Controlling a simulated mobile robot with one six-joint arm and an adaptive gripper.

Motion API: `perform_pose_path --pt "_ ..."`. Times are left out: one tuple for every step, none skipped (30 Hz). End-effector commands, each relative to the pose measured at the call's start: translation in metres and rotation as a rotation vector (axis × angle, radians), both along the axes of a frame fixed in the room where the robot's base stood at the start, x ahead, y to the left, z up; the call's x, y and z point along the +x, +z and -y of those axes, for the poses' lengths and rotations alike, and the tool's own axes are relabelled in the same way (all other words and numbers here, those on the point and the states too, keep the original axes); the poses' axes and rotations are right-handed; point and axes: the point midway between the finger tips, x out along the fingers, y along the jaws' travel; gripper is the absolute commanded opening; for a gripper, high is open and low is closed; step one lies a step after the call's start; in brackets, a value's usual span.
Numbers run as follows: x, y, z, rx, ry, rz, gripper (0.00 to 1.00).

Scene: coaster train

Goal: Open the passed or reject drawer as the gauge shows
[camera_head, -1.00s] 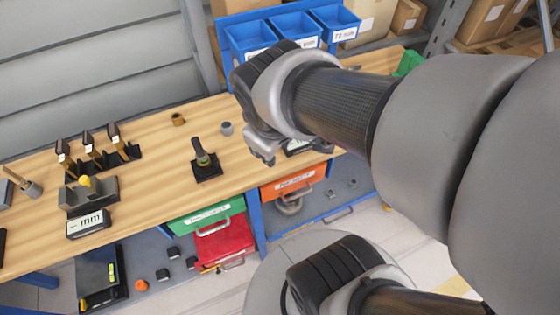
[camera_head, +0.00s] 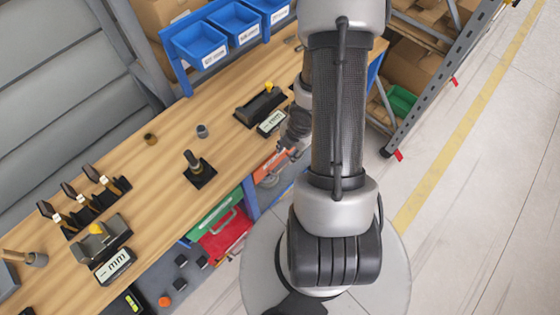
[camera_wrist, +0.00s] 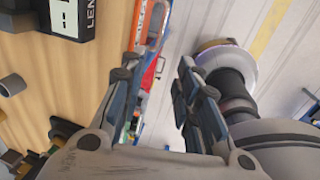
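A gauge (camera_head: 262,105) with a yellow knob and a white display (camera_head: 271,122) stands at the table's right; its reading is too small to tell. Another gauge (camera_head: 100,242) with an "mm" display (camera_head: 115,265) stands at the left front. Under the tabletop are a green drawer (camera_head: 216,214), a red drawer (camera_head: 226,238) and an orange drawer (camera_head: 268,166); their labels are unreadable here. My gripper (camera_wrist: 166,66) is open and empty beside the table's front edge, near the orange drawer (camera_wrist: 150,20). In the head view my arm partly hides it.
Blue bins (camera_head: 200,45) stand on a rack at the table's back. A black stand (camera_head: 199,170), a grey cup (camera_head: 202,131) and a tool rack (camera_head: 95,205) are on the table. A shelf rack (camera_head: 440,75) stands at right.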

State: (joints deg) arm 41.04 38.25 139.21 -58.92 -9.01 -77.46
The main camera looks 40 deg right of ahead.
Motion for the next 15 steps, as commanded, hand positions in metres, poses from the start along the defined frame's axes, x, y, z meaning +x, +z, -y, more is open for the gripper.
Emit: perform_pose_path --pt "0.001 -0.008 0.0 0.0 0.0 0.0 0.3" --pt "0.002 -0.012 0.0 -0.001 0.0 0.0 0.3" --pt "0.003 -0.019 0.0 -0.001 0.0 0.0 0.3" --pt "0.004 -0.024 0.0 -0.001 -0.001 -0.001 0.3" --pt "0.004 -0.029 -0.001 0.0 -0.002 -0.001 0.3" --pt "0.005 -0.037 -0.001 0.0 -0.001 -0.002 0.3" --pt "0.006 -0.043 -0.001 0.0 -0.002 -0.002 0.3" --pt "0.008 -0.049 -0.001 0.0 -0.003 -0.002 0.3" --pt "0.009 -0.057 -0.001 -0.001 -0.002 -0.002 0.3" --pt "0.01 -0.062 -0.001 -0.001 -0.003 -0.002 0.3" --pt "0.011 -0.068 -0.001 -0.001 -0.003 -0.002 0.3" --pt "0.013 -0.076 -0.001 -0.001 -0.003 -0.002 0.3" --pt "0.014 -0.082 -0.002 -0.001 -0.002 -0.002 0.3" --pt "0.015 -0.088 -0.002 -0.001 -0.003 -0.002 0.3" --pt "0.016 -0.097 -0.002 0.0 -0.002 -0.003 0.3"
